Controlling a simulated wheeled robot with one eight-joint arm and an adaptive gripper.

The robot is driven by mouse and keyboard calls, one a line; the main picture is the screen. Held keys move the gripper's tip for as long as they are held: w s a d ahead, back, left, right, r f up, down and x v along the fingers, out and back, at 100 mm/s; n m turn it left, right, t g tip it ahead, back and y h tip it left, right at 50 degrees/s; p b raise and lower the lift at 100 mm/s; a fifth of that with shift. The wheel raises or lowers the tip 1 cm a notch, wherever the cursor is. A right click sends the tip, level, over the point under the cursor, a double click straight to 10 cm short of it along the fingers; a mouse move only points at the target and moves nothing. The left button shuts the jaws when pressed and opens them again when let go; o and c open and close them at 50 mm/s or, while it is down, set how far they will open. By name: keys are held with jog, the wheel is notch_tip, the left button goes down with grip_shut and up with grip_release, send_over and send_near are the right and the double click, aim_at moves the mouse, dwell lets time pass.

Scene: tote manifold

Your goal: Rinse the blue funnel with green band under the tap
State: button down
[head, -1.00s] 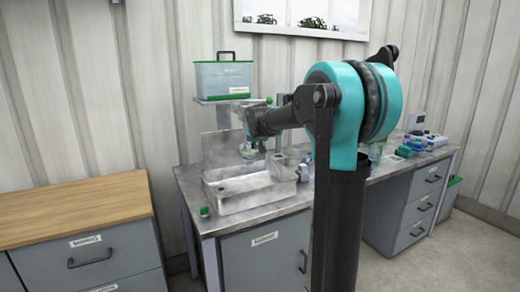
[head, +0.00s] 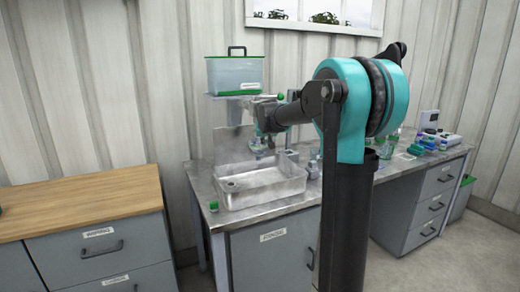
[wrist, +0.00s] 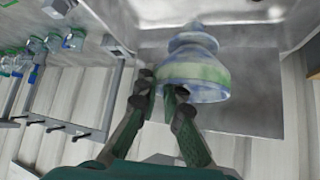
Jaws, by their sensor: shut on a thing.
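The blue funnel with a green band (wrist: 205,72) shows large in the wrist view, swirled with pale blue and white. My gripper (wrist: 160,92) is shut on the funnel at its wide rim, with one finger outside and the other at its mouth. In the head view my gripper (head: 263,142) is above the metal sink (head: 290,190), near its back. The funnel is too small there to make out clearly. A clear tote (head: 235,72) with green trim stands on a shelf above the sink. I cannot make out the tap or any running water.
The sink sits on a grey metal bench (head: 230,222). A green-capped item (head: 213,206) stands at the bench's left front. Glassware and small blue and green items (head: 430,143) crowd its right end. A wooden-topped cabinet (head: 80,196) stands left. My arm hides the bench's middle.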

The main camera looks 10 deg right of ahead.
jog(key=shift+w+d, duration=0.2)
jog(key=shift+d, duration=0.25)
jog(key=shift+a, duration=0.15)
jog(key=shift+s+a, duration=0.2)
jog(key=shift+a, duration=0.25)
jog(key=shift+d, duration=0.15)
jog(key=shift+w+d, duration=0.2)
jog(key=shift+d, duration=0.25)
jog(key=s+d, duration=0.2)
jog(key=s, duration=0.5)
jog(key=shift+s+d, duration=0.3)
jog(key=shift+d, duration=0.05)
dwell(0.5)
dwell(1.1)
jog(key=s+d+r, duration=0.1)
jog(key=s+r, duration=0.3)
jog(key=shift+s+d, duration=0.35)
